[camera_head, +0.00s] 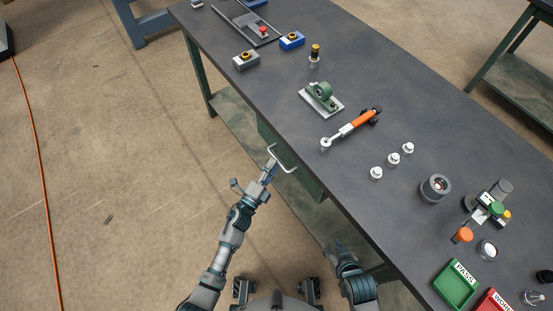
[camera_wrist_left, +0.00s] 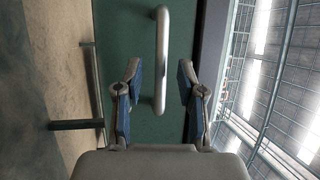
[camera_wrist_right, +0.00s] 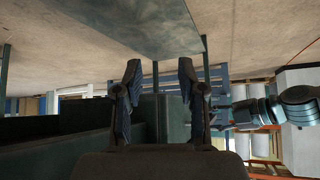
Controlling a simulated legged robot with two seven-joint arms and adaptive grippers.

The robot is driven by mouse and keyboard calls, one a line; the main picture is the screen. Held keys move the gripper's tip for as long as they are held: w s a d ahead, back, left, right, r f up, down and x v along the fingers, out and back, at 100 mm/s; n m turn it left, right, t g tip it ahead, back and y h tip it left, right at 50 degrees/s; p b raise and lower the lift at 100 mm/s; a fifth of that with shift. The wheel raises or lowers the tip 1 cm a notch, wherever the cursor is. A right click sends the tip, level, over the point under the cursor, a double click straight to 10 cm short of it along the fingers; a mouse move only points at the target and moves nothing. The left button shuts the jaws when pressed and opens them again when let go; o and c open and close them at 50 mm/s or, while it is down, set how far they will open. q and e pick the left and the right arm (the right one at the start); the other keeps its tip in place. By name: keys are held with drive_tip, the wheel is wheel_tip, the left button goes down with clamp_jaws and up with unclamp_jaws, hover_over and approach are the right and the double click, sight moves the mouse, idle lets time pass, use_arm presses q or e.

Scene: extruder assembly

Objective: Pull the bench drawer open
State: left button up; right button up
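The bench drawer is a green front (camera_wrist_left: 143,30) under the grey bench top, and it looks closed in the head view. Its silver bar handle (camera_wrist_left: 162,60) stands out from the front; it also shows in the head view (camera_head: 285,163). My left gripper (camera_wrist_left: 158,78) is open, with its fingers on either side of the handle and apart from it. In the head view my left gripper (camera_head: 268,168) is at the handle. My right gripper (camera_wrist_right: 158,75) is open and empty, low beside the bench; its fingers are hidden in the head view.
The bench top (camera_head: 340,65) carries an orange-handled tool (camera_head: 360,122), a green bearing block (camera_head: 321,95), several silver parts, and a green tray (camera_head: 456,284) beside a red tray (camera_head: 494,303).

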use_arm(q)
drive_tip(key=x, duration=0.3)
drive_tip(key=shift+w+d, duration=0.15)
drive_tip(key=shift+d, duration=0.15)
drive_tip(key=shift+a, duration=0.15)
clamp_jaws()
